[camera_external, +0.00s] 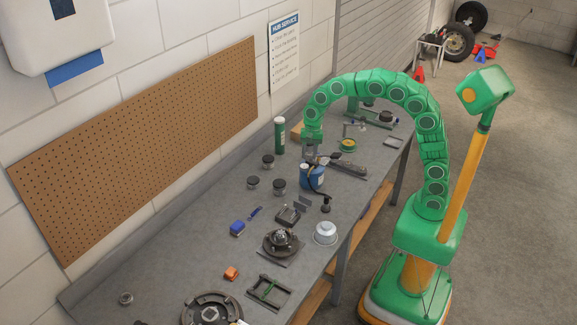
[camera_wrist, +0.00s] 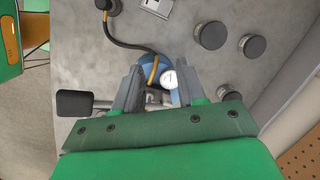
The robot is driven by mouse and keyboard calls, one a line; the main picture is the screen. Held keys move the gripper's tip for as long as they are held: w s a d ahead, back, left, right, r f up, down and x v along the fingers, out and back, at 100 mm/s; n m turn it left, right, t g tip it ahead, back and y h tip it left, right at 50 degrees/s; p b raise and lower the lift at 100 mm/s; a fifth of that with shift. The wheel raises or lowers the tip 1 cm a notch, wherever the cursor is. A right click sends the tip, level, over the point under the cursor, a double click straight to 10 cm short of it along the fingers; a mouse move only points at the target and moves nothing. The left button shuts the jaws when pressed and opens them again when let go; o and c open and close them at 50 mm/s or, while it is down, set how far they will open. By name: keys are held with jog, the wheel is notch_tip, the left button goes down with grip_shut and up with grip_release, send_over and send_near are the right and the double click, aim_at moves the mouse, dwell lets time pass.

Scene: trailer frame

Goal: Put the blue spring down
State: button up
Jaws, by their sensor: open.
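My gripper (camera_external: 311,152) hangs from the arched green arm above the bench. In the wrist view, its two grey fingers (camera_wrist: 157,78) are apart. Below and between them is a blue canister (camera_wrist: 146,72) with a round white gauge and a black hose; it also shows in the external view (camera_external: 312,178). I cannot tell whether the fingers touch it. No spring shows between the fingers. A slim blue piece (camera_external: 255,213) lies on the bench, left of the canister in the external view; it is too small to tell if it is the blue spring.
On the grey bench (camera_external: 180,250) are several dark-lidded jars (camera_external: 279,186), a green cylinder (camera_external: 279,135), a blue block (camera_external: 237,229), a dark hub (camera_external: 281,241) and a white cup-like part (camera_external: 325,233). A long dark tool (camera_external: 345,167) lies beside the canister. The bench's left part is mostly bare.

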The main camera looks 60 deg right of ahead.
jog(key=s+d+r+n, duration=0.1)
jog(key=s+d, duration=0.1)
jog(key=s, duration=0.1)
jog(key=s+d+n, duration=0.1)
jog(key=s+d, duration=0.1)
jog(key=s, duration=0.1)
jog(key=s+d+r, duration=0.1)
jog(key=s+d, duration=0.2)
jog(key=shift+s+r+n+h, duration=0.2)
jog(key=shift+r+n+h, duration=0.1)
jog(key=shift+r+n, duration=0.1)
jog(key=s+d+f+n, duration=0.1)
jog(key=s+d+n, duration=0.3)
jog(key=s, duration=1)
jog(key=s+d+f+n+g+h, duration=0.1)
jog(key=s+d+n, duration=0.4)
jog(key=s, duration=0.9)
jog(key=shift+s+d+g+h, duration=0.3)
jog(key=shift+s+d, duration=0.1)
jog(key=shift+d, duration=0.75)
jog(key=shift+f, duration=0.1)
